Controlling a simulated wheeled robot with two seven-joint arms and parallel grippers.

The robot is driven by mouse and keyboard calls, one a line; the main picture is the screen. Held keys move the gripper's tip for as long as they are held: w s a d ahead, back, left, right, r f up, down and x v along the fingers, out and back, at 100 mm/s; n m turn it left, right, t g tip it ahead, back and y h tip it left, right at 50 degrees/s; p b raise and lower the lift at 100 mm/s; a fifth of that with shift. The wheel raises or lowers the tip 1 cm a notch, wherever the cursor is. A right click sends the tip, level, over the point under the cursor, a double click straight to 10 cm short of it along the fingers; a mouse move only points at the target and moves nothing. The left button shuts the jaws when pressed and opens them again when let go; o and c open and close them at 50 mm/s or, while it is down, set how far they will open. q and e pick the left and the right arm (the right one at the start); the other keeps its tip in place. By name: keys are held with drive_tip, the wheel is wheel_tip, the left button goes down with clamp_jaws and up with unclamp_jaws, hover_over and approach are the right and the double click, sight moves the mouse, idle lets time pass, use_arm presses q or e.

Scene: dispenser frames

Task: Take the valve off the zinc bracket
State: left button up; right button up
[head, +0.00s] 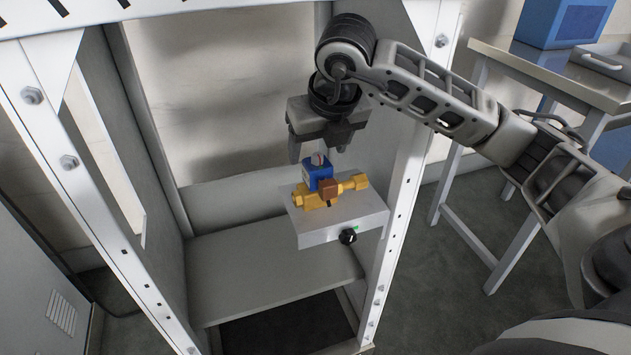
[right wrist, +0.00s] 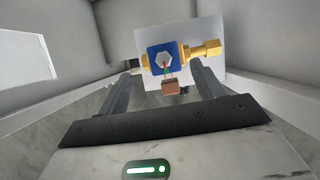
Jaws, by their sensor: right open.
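The valve (head: 328,189) has a brass body, a blue coil and a brown plug. In the right wrist view the valve (right wrist: 167,56) shows beyond the fingers, over the pale bracket (right wrist: 215,80). My left gripper is not in view.
The bracket stands inside a grey metal frame with a left post (head: 65,150) and a right post (head: 402,200). A shelf (head: 255,265) lies below. A side table (head: 545,75) with a blue box (head: 555,22) and a tray (head: 608,60) stands at right.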

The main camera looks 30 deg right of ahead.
sight(320, 157)
drive_tip(key=x, duration=0.6)
drive_tip(key=shift+d+f, duration=0.35)
drive_tip(key=shift+f, duration=0.1)
drive_tip(key=c, duration=1.3)
drive_tip(key=shift+r, duration=0.15)
drive_tip(key=shift+c, duration=0.8)
drive_tip(key=shift+r, duration=0.1)
